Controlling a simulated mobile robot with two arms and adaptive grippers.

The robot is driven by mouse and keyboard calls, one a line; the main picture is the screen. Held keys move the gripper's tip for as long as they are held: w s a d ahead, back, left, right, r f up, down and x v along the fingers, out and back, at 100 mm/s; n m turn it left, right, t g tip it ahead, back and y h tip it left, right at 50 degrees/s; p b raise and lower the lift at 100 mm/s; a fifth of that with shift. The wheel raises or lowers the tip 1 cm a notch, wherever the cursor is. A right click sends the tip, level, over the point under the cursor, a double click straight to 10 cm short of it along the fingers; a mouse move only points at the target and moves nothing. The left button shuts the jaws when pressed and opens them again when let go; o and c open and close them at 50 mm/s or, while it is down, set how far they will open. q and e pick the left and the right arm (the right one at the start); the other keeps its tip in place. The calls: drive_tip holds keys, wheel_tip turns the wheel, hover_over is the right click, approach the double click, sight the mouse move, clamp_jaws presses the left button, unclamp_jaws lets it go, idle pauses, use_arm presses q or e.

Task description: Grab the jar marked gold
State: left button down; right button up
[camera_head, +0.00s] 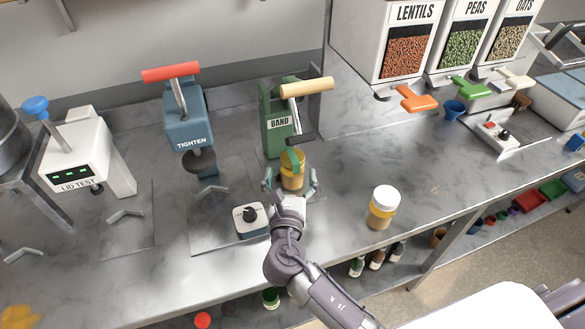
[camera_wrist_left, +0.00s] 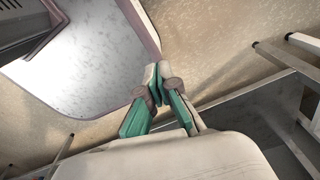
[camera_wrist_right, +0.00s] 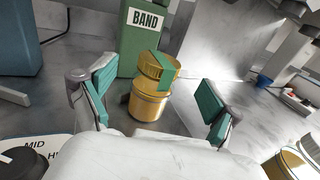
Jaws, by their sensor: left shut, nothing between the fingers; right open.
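A jar with a gold lid and a gold band (camera_head: 292,178) stands upright at the foot of the green BAND press. In the right wrist view this jar (camera_wrist_right: 150,107) shows a green strip over its lid. My right gripper (camera_head: 291,187) is open, with one finger on each side of the jar's front; contact is not visible. A second jar (camera_head: 382,208), with a white lid and yellow-gold sides, stands to the right on the counter. My left gripper (camera_wrist_left: 160,88) is shut and empty, away from the jars; it is out of the head view.
The green BAND press (camera_head: 277,122) stands right behind the jar. A dial box (camera_head: 251,219) sits left of my right gripper. The TIGHTEN press (camera_head: 188,125) and lid tester (camera_head: 82,160) are farther left. The counter around the white-lidded jar is clear.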

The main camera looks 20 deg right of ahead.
sight(292, 164)
drive_tip(key=shift+w+d, duration=0.2)
drive_tip(key=shift+w, duration=0.3)
drive_tip(key=shift+w+d, duration=0.1)
drive_tip(key=shift+w, duration=0.1)
drive_tip(key=shift+p+x, duration=0.6)
drive_tip(key=shift+x, duration=1.6)
drive_tip(key=shift+w+d, duration=0.1)
drive_tip(key=shift+w, duration=0.15)
drive_tip(key=shift+f, duration=0.1)
drive_tip(key=c, duration=0.4)
use_arm(q)
drive_tip(key=shift+w+d+r, duration=0.25)
drive_tip(key=shift+w+r, duration=0.65)
drive_tip(key=shift+w, duration=0.05)
use_arm(e)
clamp_jaws()
